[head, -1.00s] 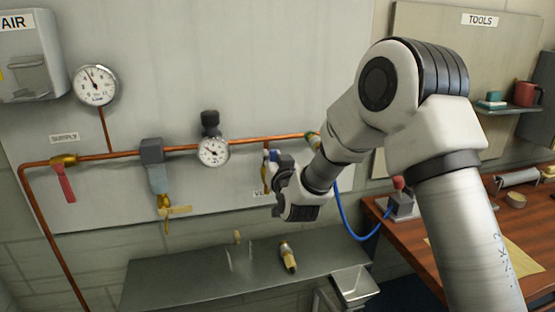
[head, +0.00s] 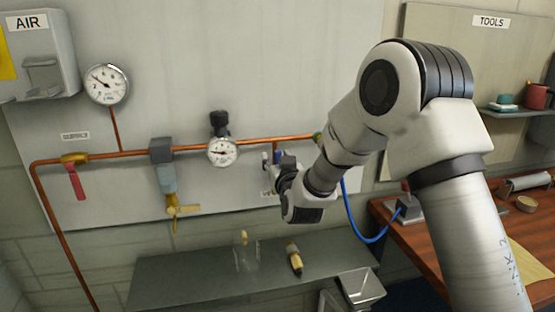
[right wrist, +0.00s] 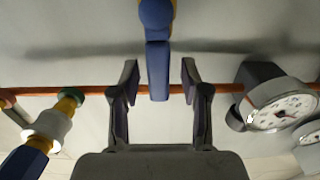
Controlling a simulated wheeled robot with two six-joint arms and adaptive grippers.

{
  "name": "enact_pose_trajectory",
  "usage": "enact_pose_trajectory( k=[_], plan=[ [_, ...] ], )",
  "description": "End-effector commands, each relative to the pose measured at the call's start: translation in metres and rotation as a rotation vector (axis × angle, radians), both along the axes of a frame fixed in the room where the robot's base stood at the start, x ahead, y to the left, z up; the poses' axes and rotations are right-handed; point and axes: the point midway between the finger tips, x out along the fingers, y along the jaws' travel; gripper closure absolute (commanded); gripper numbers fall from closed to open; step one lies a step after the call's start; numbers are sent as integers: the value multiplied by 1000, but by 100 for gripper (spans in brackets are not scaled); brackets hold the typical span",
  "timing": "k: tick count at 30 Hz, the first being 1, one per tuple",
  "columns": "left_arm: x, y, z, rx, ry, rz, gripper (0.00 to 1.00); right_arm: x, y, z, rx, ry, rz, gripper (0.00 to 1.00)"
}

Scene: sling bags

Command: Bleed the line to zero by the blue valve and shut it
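The blue valve (head: 277,157) is under the copper pipe near the VENT label, mostly hidden behind my right gripper (head: 283,180). In the right wrist view its blue handle (right wrist: 158,70) lies across the copper pipe, between the two fingers of my right gripper (right wrist: 158,88). The fingers are open, with a gap on each side of the handle. The upper-left gauge (head: 106,84) has its needle pointing up and left. The regulator gauge (head: 222,152) has its needle pointing roughly left; its exact reading is too small to tell. My left gripper is not in view.
The red supply lever (head: 76,185) hangs down across the pipe at left. A filter with a yellow drain tap (head: 178,210) hangs beside it. A metal shelf (head: 180,285) is below. A blue hose (head: 360,235) runs to the wooden bench (head: 455,255) at right.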

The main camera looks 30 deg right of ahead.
Motion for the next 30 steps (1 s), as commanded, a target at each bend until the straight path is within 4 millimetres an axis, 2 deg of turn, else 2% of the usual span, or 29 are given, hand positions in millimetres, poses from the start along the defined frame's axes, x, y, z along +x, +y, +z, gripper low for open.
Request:
enact_pose_trajectory(
  k=[6,9,14,21,25,30],
  plan=[
    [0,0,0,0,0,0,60,0,0,1,0,-2,-1,54],
    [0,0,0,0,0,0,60,-7,2,1,1,-2,0,54],
    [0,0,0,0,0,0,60,-38,10,1,1,0,1,54],
    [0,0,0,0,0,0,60,-96,24,1,-1,0,1,54],
    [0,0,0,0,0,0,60,-113,28,1,0,-2,0,54],
    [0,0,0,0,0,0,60,-117,28,1,1,-1,0,54]
  ],
)
